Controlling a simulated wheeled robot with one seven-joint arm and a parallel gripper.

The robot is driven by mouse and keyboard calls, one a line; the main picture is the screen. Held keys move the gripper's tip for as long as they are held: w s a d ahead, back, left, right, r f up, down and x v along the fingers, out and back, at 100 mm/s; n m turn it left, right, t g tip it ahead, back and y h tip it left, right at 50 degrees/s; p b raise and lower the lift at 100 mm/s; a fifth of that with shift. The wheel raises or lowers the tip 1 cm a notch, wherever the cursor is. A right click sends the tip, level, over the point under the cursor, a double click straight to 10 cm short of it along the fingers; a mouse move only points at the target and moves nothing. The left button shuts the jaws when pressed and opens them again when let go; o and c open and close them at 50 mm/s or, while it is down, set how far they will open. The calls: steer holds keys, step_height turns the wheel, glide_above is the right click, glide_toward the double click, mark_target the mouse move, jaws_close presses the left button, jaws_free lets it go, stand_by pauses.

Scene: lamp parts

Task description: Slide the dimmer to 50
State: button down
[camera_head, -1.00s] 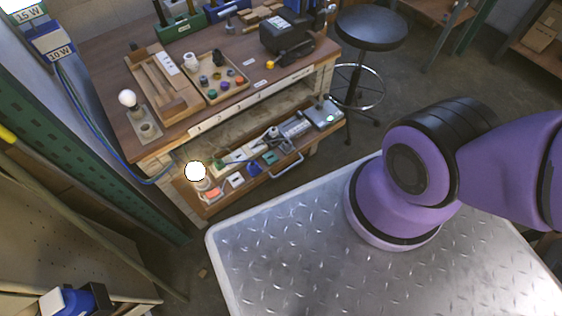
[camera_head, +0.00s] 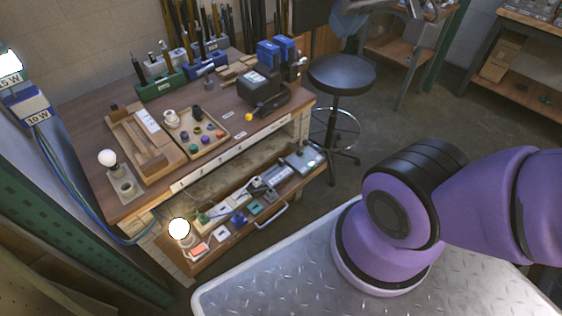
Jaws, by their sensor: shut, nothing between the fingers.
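I cannot pick out the dimmer for certain. The open drawer (camera_head: 229,239) of the workbench holds several small electrical parts, including a grey slab-like part (camera_head: 274,177) and a grey box with a green light (camera_head: 304,160) at its right end. Their markings are too small to read. A lit round bulb (camera_head: 179,229) stands at the drawer's left end, beside a small red part (camera_head: 199,250). An unlit white bulb (camera_head: 107,158) stands on the bench top. My gripper is out of view; only my purple arm links show at the right.
The wooden workbench (camera_head: 90,130) carries a parts tray (camera_head: 226,140) and a black device (camera_head: 262,92). A black round stool (camera_head: 342,73) stands right of the bench. A metal tread-plate surface (camera_head: 300,270) lies in front. Open floor shows right of the stool.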

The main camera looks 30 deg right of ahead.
steer(key=c, duration=1.3)
jaws_free()
steer(key=shift+w, duration=0.1)
steer(key=o, duration=0.3)
steer(key=shift+g+h, duration=0.3)
steer(key=w, duration=0.3)
steer(key=w+d+f, duration=0.1)
steer(key=w, duration=0.1)
steer(key=shift+w, duration=0.3)
steer(key=shift+o, duration=0.2)
steer(key=n+g, duration=0.2)
steer(key=g, duration=0.3)
glide_above(280, 159)
step_height(280, 159, down, 53)
step_height(280, 159, down, 11)
steer(key=shift+r, duration=0.2)
